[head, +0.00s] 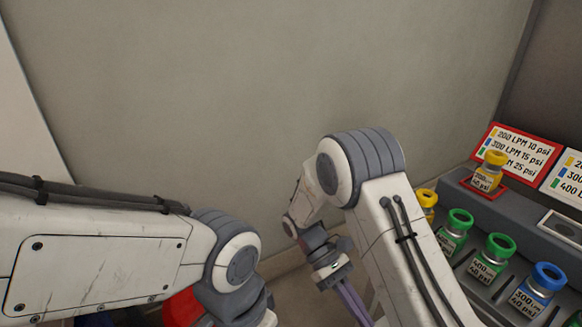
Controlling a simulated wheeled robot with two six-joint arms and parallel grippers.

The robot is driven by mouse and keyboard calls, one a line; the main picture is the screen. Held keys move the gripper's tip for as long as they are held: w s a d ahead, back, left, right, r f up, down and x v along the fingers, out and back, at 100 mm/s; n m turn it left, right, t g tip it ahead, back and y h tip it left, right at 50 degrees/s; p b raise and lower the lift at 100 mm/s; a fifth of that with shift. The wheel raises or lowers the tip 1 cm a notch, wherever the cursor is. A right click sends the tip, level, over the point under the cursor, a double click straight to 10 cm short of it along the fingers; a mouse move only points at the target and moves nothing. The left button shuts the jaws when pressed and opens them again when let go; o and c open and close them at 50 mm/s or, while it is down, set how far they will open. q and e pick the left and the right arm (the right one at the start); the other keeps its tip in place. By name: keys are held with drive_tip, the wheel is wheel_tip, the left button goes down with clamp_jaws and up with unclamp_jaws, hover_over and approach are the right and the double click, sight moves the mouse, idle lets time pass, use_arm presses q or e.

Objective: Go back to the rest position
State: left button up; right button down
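My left arm comes in from the left and bends down at its grey joint; its gripper is out of the picture below. My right arm rises from the bottom and folds over at its elbow. The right gripper (354,303) hangs pointing down beside the forearm, with long purplish-grey fingers partly hidden behind the arm. I cannot tell whether its fingers are apart, and I see nothing held in it.
At the right, a grey rack (490,290) holds canisters with yellow, green (499,246) and blue (548,277) tops. A yellow-topped canister (489,172) stands on a red-edged spot by a sign (520,150). A red object (182,309) shows behind my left arm. A bare wall fills the back.

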drive_tip(key=s+a+r+t+y, duration=0.8)
drive_tip(key=s+a+r+t, duration=0.1)
drive_tip(key=s+r+t, duration=0.15)
wheel_tip(320, 180, up, 22)
drive_tip(key=m+p, duration=0.1)
drive_tip(key=p, duration=2.1)
drive_tip(key=shift+s+a+r+p, duration=0.15)
drive_tip(key=shift+a+r+p, duration=0.05)
drive_tip(key=shift+p, duration=0.15)
drive_tip(key=shift+g, duration=0.25)
